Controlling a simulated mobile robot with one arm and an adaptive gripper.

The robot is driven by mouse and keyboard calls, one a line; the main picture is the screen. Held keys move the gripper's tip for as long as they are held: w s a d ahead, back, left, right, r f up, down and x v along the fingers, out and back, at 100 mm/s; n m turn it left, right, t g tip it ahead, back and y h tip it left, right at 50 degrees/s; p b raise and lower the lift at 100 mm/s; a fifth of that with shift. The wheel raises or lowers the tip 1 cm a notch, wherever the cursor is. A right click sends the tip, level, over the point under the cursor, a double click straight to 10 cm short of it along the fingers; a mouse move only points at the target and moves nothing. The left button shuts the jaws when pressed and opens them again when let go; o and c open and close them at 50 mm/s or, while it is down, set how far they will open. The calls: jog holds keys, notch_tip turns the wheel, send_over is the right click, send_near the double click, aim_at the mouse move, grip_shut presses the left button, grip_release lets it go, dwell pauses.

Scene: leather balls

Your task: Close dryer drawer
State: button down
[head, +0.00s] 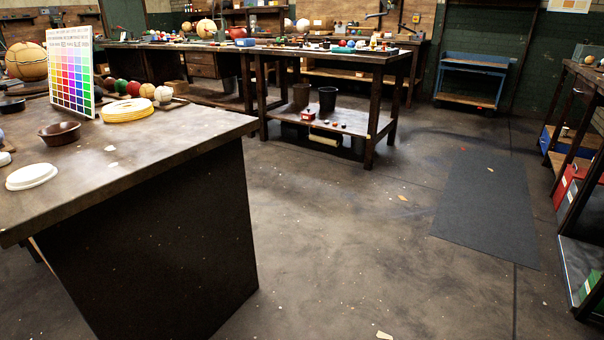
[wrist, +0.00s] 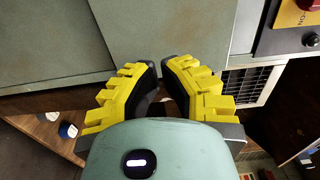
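My gripper (wrist: 160,66) shows in the wrist view, with yellow ridged fingers and dark pads. Its tips lean together and look almost touching, with nothing seen between them. Beyond the tips are grey-green flat panels, one at the upper middle (wrist: 170,30) and one at the upper left (wrist: 50,40). They may belong to the dryer, but I cannot tell which is its drawer or how far it stands open. Contact between the tips and the panels is unclear. The head view shows neither my gripper nor a recognisable dryer.
In the wrist view, a slatted vent (wrist: 247,85) and a red control on a yellow plate (wrist: 308,5) are at the right.

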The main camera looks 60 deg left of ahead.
jog(key=v, duration=0.7)
jog(key=shift+w+r+p, duration=0.2)
jog(key=shift+p, duration=0.2)
